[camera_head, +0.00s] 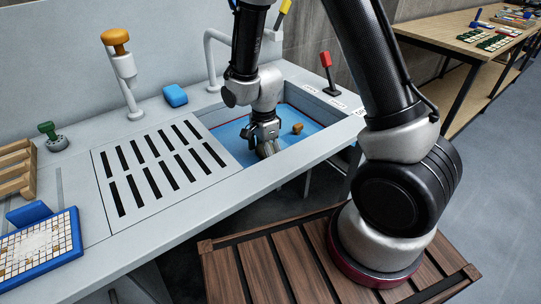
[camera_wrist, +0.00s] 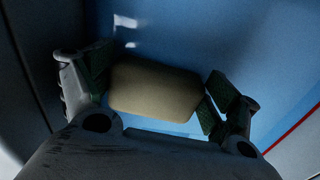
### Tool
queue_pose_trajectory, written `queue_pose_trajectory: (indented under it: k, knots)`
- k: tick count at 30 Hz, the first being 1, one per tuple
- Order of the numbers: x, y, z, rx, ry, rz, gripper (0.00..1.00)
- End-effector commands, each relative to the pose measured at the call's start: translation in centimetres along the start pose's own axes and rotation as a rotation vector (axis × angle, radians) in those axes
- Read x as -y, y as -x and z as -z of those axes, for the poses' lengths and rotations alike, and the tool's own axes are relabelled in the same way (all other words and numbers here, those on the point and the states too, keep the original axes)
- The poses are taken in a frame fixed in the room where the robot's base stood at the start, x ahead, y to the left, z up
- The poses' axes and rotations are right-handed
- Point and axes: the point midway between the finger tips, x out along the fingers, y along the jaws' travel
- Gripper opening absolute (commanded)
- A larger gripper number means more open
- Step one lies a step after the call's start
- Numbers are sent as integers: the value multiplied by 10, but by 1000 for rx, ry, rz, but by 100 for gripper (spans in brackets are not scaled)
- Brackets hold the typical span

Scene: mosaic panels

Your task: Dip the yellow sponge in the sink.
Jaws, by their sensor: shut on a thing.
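My gripper (camera_head: 267,148) reaches down into the sink (camera_head: 309,106), over its blue interior (camera_head: 231,137). In the wrist view the gripper (camera_wrist: 158,92) is shut on the yellow sponge (camera_wrist: 155,92), a rounded block that looks dull yellow in shadow. One finger presses each end of it. In the head view the sponge is mostly hidden by the gripper. I cannot tell whether it touches the water or the sink's bottom.
A small brown object (camera_head: 298,128) is in the sink, right of my gripper. A slotted drain board (camera_head: 165,165) lies left. A blue sponge (camera_head: 175,95) is on the counter behind. A faucet (camera_head: 209,62) and red-topped lever (camera_head: 327,75) stand behind the sink.

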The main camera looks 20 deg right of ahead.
Motion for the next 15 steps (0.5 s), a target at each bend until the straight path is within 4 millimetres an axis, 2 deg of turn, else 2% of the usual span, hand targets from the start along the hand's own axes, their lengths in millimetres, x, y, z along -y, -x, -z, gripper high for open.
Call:
queue_pose_trajectory:
  k: [8, 15]
  knots:
    - [0, 0, 3, 0, 0, 0, 69]
    - [0, 0, -5, 0, 2, 0, 69]
